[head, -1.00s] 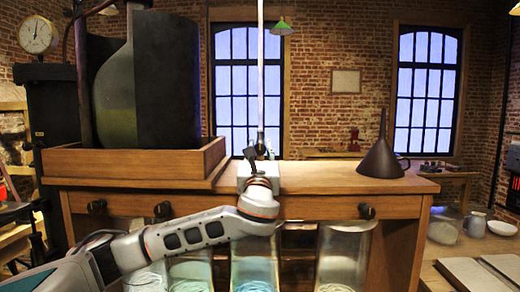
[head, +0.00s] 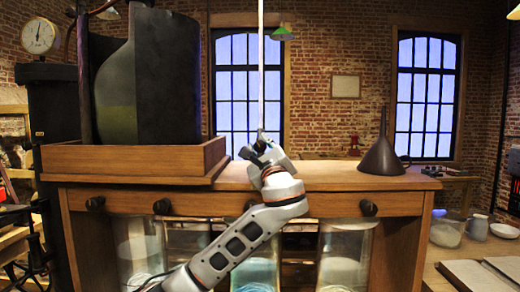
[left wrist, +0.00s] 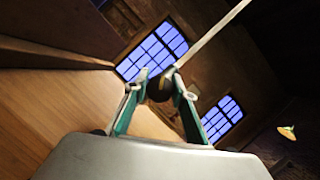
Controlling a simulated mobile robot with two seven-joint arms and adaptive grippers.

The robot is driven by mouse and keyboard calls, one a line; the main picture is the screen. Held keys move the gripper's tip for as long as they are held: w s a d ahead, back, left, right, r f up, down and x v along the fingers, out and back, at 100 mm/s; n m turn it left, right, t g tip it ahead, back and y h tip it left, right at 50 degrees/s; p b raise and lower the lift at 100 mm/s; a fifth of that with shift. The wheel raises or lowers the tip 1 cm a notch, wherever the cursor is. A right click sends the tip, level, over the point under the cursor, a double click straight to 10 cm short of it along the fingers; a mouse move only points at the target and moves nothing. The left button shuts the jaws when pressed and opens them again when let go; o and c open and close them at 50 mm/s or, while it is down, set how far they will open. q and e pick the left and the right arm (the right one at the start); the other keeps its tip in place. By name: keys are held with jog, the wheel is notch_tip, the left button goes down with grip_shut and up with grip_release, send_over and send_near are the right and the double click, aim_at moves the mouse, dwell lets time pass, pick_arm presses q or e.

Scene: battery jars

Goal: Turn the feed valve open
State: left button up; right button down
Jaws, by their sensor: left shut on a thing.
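A pale vertical rod or pipe (head: 261,75) comes down from above and ends in a dark fitting at my left gripper (head: 257,148). I take this fitting to be the feed valve; its shape is mostly hidden by the fingers. In the left wrist view the valve shows as a dark round knob (left wrist: 160,88) between the teal-sided fingers, which are shut on it. The rod (left wrist: 215,38) runs from it to the upper right. The gripper is tilted above the wooden bench top. My right gripper is not in view.
A large dark tank (head: 155,80) stands in a wooden tray (head: 130,160) left of the gripper. A dark funnel (head: 381,158) stands on the bench (head: 325,176) to the right. Below are glass jars (head: 343,255) and dark front knobs (head: 368,208). Bench top between gripper and funnel is clear.

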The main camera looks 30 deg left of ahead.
pick_arm(q)
jog(key=n, duration=0.2)
jog(key=n+g, duration=0.1)
jog(key=shift+f+n+g, duration=0.15)
jog(key=shift+n+g, duration=0.15)
jog(key=shift+n, duration=0.1)
jog(key=n+g+p, duration=0.1)
jog(key=n, duration=0.3)
jog(key=shift+g, duration=0.3)
jog(key=n+g+p, duration=0.1)
jog(key=n, duration=0.2)
jog(key=shift+f+n+h+p, duration=0.1)
jog(key=shift+n+h+p, duration=0.2)
jog(key=shift+n+p, duration=0.25)
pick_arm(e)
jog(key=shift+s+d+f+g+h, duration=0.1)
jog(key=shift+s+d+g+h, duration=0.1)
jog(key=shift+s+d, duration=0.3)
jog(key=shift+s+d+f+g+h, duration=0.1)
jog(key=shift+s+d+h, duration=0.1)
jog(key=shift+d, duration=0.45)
pick_arm(q)
jog(key=shift+a+n+g, duration=0.1)
jog(key=shift+n+g, duration=0.15)
jog(key=shift+g, duration=0.05)
jog(key=o, duration=1.1)
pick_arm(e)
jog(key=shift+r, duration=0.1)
pick_arm(q)
jog(key=shift+v, duration=3.8)
